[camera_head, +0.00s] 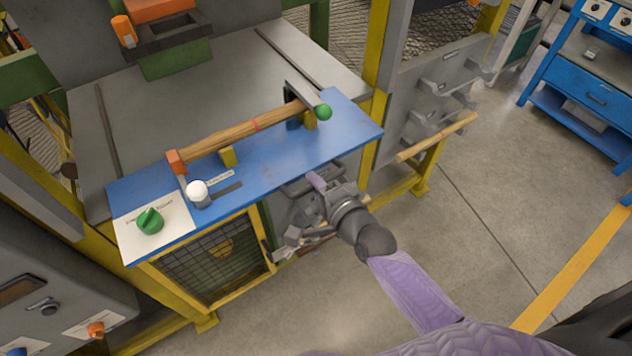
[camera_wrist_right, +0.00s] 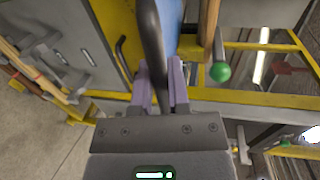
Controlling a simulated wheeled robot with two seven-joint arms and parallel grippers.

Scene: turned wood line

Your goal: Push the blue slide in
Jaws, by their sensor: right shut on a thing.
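The blue slide (camera_head: 290,165) is a flat blue board along the front of the grey bench. In the right wrist view a strip of blue (camera_wrist_right: 172,22) shows beyond the fingers. My right gripper (camera_head: 316,181) is at the slide's front edge, right of its middle. In the right wrist view its lilac fingers (camera_wrist_right: 161,88) are shut on a dark bar-like handle (camera_wrist_right: 151,40) that runs between them. How the handle joins the slide is hidden. My left gripper is not in view.
A green ball (camera_head: 323,112) tops a lever at the right. A yellow post (camera_head: 375,120) stands close right. Open floor lies right.

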